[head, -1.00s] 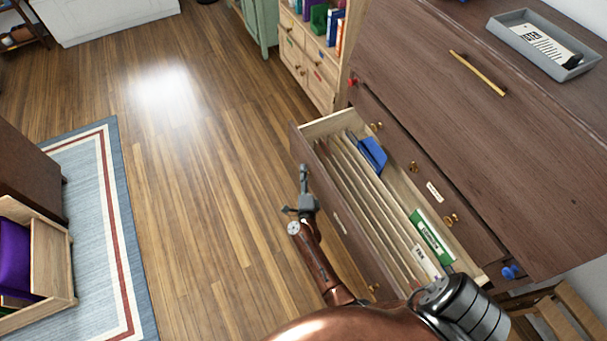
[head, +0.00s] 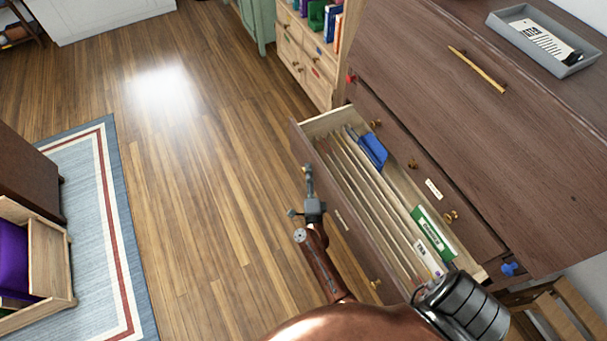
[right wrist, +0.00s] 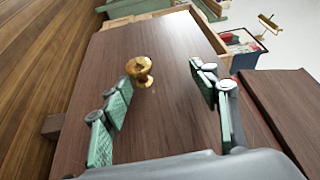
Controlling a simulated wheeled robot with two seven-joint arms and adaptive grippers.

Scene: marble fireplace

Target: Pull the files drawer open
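The open drawer (head: 303,135) stands well out of the dark wood desk, with upright folders (head: 365,190), a blue item and a green box inside. Its front panel also shows in the right wrist view (right wrist: 175,120). A brass knob (right wrist: 139,70) on that front lies just beyond and between my right fingertips, nearer the left finger. My right gripper (head: 309,180) is beside the front panel; in the right wrist view (right wrist: 163,85) its green-padded fingers are spread and grip nothing. A small label on the front is unreadable.
The desk (head: 480,130) has other brass knobs, a red knob (head: 350,78) and a blue knob (head: 509,269). A grey letter tray (head: 498,25) sits on top. A bookshelf (head: 300,60) stands behind. Open wooden floor (head: 210,200) lies left of the drawer.

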